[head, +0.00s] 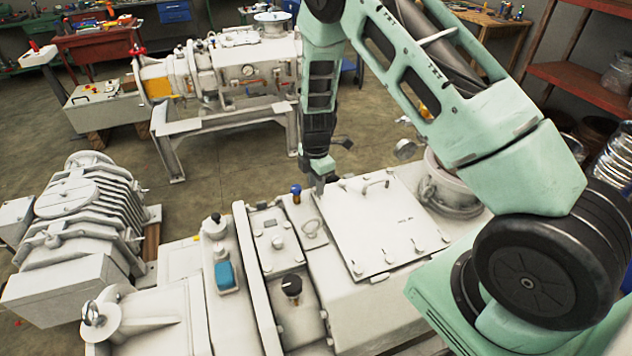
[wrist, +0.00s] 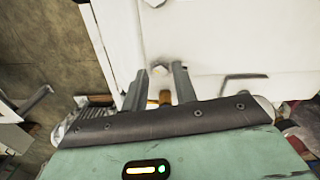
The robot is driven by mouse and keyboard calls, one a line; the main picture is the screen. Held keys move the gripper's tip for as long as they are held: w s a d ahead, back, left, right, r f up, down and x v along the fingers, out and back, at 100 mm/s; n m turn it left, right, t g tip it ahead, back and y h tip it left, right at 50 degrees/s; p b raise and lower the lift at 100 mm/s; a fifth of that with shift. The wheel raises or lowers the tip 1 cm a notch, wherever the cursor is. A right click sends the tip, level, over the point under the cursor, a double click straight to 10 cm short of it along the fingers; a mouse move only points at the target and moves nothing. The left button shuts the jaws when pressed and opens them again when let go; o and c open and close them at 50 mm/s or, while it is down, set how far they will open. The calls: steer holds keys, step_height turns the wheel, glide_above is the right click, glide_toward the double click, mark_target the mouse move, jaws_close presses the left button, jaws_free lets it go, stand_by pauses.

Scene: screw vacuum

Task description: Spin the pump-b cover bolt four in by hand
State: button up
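The white pump cover plate (head: 375,225) lies flat on the pump in the head view, with a bent handle and several small bolts along its near edge. My gripper (head: 320,186) points down at the plate's far left corner. In the wrist view my gripper (wrist: 160,72) has two dark fingers standing apart. A small pale bolt head (wrist: 160,69) shows between the fingertips against the white cover (wrist: 215,40). A brass-coloured piece (wrist: 166,98) shows lower between the fingers; I cannot tell what it belongs to. No contact between fingers and bolt is visible.
A blue-capped fitting (head: 296,194) stands just left of my gripper. A black knob (head: 291,286) and a blue-topped box (head: 225,276) are on the pump nearer. A round flanged port (head: 450,190) is right of the cover. Another pump (head: 245,65) stands behind, across open floor.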

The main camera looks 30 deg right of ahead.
jaws_close()
steer(key=shift+m, duration=0.3)
